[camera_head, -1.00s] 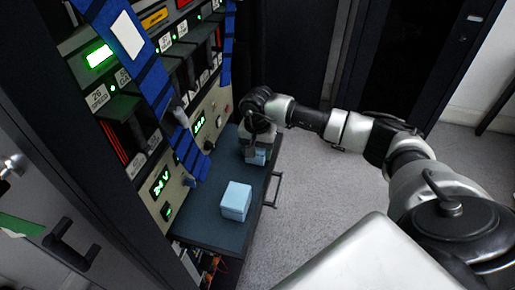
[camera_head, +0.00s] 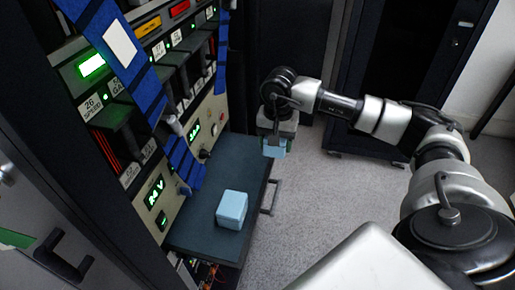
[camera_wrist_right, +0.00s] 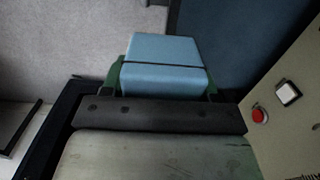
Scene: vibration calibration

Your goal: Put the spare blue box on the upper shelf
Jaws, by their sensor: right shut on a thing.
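A light blue box (camera_head: 274,150) is held in my right gripper (camera_head: 275,143) at the far outer edge of the pull-out shelf. The right wrist view shows this box (camera_wrist_right: 163,62) between the green fingers. A second light blue box (camera_head: 231,209) sits on the dark pull-out shelf (camera_head: 205,240), nearer to me. I cannot tell from the frames which box is the spare one. My left gripper is not in view.
The rack panel has green displays (camera_head: 155,190), knobs and blue straps (camera_head: 140,70) hanging in front. A handle (camera_head: 270,198) juts from the shelf's outer edge. A grey door with a black handle (camera_head: 65,255) stands at the left. Open carpet (camera_head: 310,200) lies to the right.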

